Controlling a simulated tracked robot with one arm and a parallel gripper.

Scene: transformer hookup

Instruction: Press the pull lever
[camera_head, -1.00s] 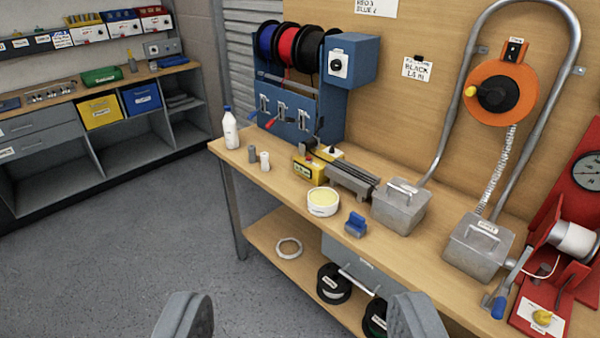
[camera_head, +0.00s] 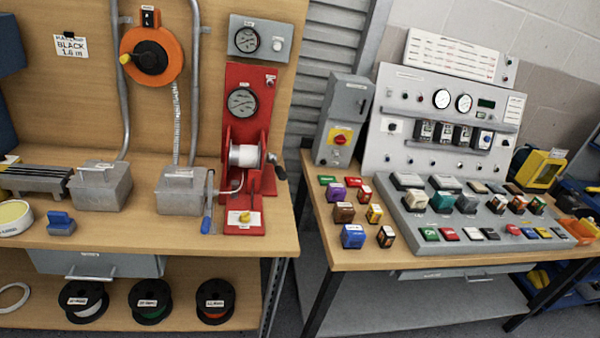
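A lever with a blue grip (camera_head: 206,224) stands at the left side of a red machine (camera_head: 240,138) on the wooden bench; it looks like the pull lever, though I can read no label on it. The red machine has a round gauge (camera_head: 242,102), a white spool (camera_head: 244,156), a black crank knob (camera_head: 280,172) at its right, and a yellow knob (camera_head: 244,217) on a white plate at its base. My gripper is not in view.
Two grey metal boxes (camera_head: 182,202) and a blue block (camera_head: 61,223) sit left of the lever. A gap separates this bench from the right-hand bench (camera_head: 400,258), which holds a control panel (camera_head: 440,110) and several coloured blocks. Spools lie on the lower shelf.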

